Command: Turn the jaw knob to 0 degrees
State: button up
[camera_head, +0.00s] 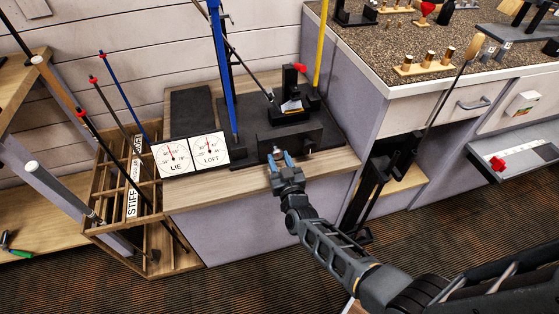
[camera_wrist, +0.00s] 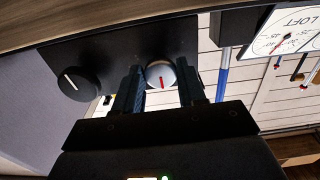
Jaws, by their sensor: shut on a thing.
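A black control box (camera_head: 297,139) stands at the front of the bench, with two round knobs on its face. In the wrist view, a silver-grey knob with a red line (camera_wrist: 161,74) sits between the fingers of my gripper (camera_wrist: 160,88). The fingers are closed on its sides, and the red line looks nearly upright there. To its left is a black knob with a slanted white line (camera_wrist: 77,83), apart from the fingers. No label shows on either knob, so I cannot tell by print which is the jaw knob. My gripper (camera_head: 283,160) also shows at the box in the head view.
The LIE dial (camera_head: 173,157) and LOFT dial (camera_head: 210,149) stand left of the box. A black clamp with a red handle (camera_head: 291,92) holds a club behind it. A club rack (camera_head: 128,200) stands left of the bench (camera_head: 185,196). A gravel-topped counter (camera_head: 400,48) is at right.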

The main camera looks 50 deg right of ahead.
jog(key=o, duration=1)
jog(key=shift+s, duration=0.1)
jog(key=v, duration=0.7)
jog(key=shift+s+a, duration=0.25)
